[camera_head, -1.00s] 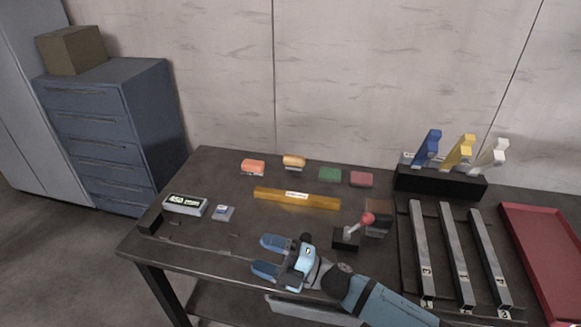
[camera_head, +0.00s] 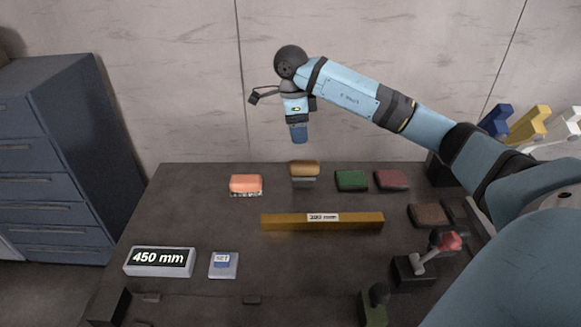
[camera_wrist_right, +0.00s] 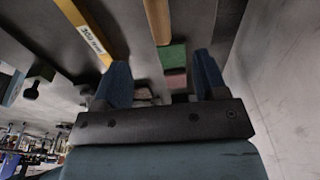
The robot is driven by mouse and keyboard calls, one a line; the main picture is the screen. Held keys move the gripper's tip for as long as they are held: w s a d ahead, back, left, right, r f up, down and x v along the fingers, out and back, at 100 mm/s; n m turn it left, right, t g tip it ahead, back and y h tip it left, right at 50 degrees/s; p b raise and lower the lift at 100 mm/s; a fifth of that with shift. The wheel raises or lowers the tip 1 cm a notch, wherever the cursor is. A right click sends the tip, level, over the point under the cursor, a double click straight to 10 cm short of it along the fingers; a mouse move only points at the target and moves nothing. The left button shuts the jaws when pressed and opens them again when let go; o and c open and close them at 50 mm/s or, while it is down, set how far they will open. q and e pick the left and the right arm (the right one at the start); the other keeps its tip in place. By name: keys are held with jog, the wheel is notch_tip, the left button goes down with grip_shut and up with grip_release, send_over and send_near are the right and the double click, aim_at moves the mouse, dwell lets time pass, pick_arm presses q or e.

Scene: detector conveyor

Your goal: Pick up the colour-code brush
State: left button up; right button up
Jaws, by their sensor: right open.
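Several coloured blocks lie in a row at the back of the table. A tan block (camera_head: 304,167) with a paler lower part could be the brush, but so could the orange block (camera_head: 246,184) with a speckled lower edge. My right gripper (camera_head: 299,134) points down above and behind the tan block, apart from it, seen edge-on. In the right wrist view my right gripper (camera_wrist_right: 165,80) is open and empty. A tan shape (camera_wrist_right: 158,22) shows beyond its fingers, with the green block (camera_wrist_right: 173,56) near it. My left gripper is not in view.
A green block (camera_head: 351,181) and a red block (camera_head: 391,180) lie right of the tan block. A yellow bar (camera_head: 285,221) lies in front. A 450 mm display (camera_head: 160,262) stands at left, a red-knobbed lever (camera_head: 448,242) at right. The wall is close behind.

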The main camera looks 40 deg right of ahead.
aim_at(304, 161)
jog(key=f, duration=0.5)
jog(key=s+f, duration=0.1)
jog(key=f, duration=0.1)
jog(key=shift+d+f+b, duration=0.15)
jog(key=shift+d+b, duration=0.15)
jog(key=shift+d, duration=0.1)
jog(key=shift+s+d+f+b, duration=0.1)
jog(key=shift+d+f+b, duration=0.05)
jog(key=shift+f, duration=1.4)
jog(key=shift+s+d+f+b, duration=0.1)
jog(key=shift+d+f+b, duration=0.05)
jog(key=shift+f, duration=1.35)
jog(key=shift+c, duration=0.5)
jog(key=c, duration=1)
